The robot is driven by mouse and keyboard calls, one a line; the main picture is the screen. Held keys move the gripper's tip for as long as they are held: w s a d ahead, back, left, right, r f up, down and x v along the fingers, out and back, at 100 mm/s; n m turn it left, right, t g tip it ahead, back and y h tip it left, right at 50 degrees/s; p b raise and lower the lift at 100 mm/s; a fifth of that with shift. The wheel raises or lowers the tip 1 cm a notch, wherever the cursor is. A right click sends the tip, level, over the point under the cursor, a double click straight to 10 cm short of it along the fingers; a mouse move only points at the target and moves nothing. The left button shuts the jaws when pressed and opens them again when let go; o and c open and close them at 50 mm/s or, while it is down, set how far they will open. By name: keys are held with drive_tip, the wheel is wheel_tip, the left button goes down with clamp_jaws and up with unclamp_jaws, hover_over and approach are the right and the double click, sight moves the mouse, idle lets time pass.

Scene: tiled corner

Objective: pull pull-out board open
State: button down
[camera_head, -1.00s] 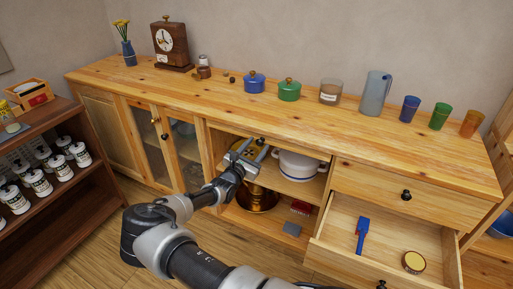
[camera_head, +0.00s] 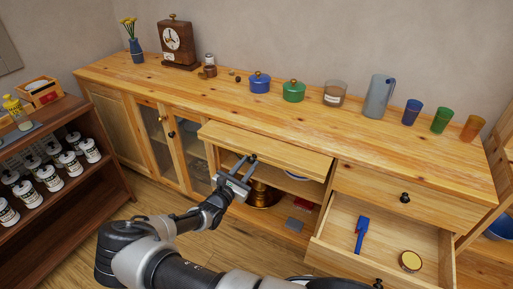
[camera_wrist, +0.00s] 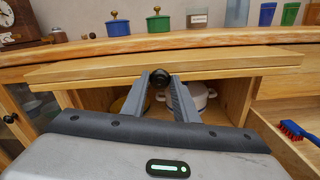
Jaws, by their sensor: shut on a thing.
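The pull-out board (camera_head: 268,149) is a flat wooden panel sticking out from under the countertop, above the open middle compartment. It also shows in the wrist view (camera_wrist: 165,66), spanning the width ahead of my gripper. Its small dark knob (camera_wrist: 160,77) is at the middle of its front edge. My gripper (camera_head: 246,160) is at this front edge, shut on the knob; in the wrist view the two fingers (camera_wrist: 160,85) stand on either side of it.
An open drawer (camera_head: 335,259) at the right holds a blue brush (camera_head: 361,235) and a round tin (camera_head: 410,261). Below the board, the compartment holds a brass pot (camera_head: 262,196) and a white pot (camera_wrist: 201,96). A dark shelf (camera_head: 105,205) with jars stands at the left.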

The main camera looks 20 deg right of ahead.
drive_tip(key=p+v, duration=0.1)
drive_tip(key=v, duration=0.9)
drive_tip(key=shift+p, duration=0.3)
drive_tip(key=c, duration=1.4)
unclamp_jaws()
drive_tip(key=v, duration=1.7)
drive_tip(key=shift+a, duration=0.15)
drive_tip(key=shift+s+r, duration=0.1)
